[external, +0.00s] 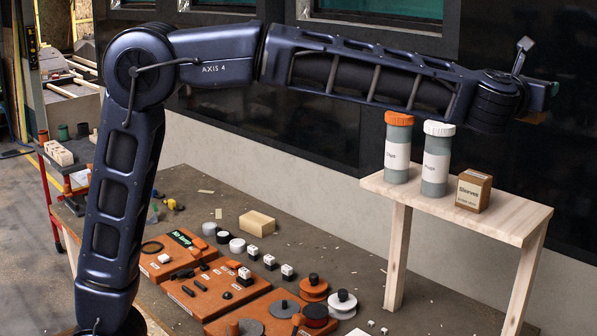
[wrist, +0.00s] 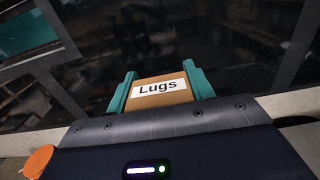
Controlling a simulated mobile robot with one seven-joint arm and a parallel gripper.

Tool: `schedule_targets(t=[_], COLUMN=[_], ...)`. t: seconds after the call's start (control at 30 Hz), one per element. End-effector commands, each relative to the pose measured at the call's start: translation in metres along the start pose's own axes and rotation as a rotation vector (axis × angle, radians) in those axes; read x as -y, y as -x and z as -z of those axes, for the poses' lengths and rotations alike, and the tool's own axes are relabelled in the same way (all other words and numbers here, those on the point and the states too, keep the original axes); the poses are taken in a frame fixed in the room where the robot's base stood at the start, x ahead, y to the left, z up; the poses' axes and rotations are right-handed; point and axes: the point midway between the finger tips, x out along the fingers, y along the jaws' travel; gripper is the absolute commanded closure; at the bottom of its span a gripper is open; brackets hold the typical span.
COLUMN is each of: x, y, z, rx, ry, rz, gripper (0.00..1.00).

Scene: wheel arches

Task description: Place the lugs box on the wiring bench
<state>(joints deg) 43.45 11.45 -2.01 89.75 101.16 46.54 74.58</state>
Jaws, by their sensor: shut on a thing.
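The lugs box (wrist: 160,98) is brown cardboard with a white label reading "Lugs". In the wrist view it sits between the two teal fingers of my gripper (wrist: 161,88), which are shut on it. In the external view my gripper (external: 553,90) is at the far right end of the outstretched arm, above the wooden shelf, mostly hidden by the wrist. Only a small brown patch of the lugs box (external: 534,118) shows beneath it. A long dark bench top (external: 345,262) lies lower; I cannot tell if it is the wiring bench.
The small wooden shelf (external: 512,222) holds a grey jar with an orange cap (external: 398,150), one with a white cap (external: 436,160) and a "Sleeves" box (external: 473,190). Orange boards (external: 205,285) with small parts cover the dark top's front. Bare room lies behind them.

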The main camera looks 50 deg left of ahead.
Motion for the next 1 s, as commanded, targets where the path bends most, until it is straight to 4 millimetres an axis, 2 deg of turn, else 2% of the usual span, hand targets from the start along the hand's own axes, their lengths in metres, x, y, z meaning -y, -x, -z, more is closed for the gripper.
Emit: schedule_targets(t=[0.23,0.5,0.67,0.87,1.0], x=[-0.001,-0.045,-0.090,-0.163,-0.219], y=[0.000,-0.041,-0.075,-0.122,-0.149], z=[-0.045,-0.045,-0.046,-0.046,-0.047], rx=[0.002,-0.001,-0.001,-0.002,-0.002], ry=[0.005,0.006,0.008,0.013,0.014], rz=[-0.001,-0.107,-0.206,-0.360,-0.471], gripper=[0.73,0.73,0.73,0.73,0.73])
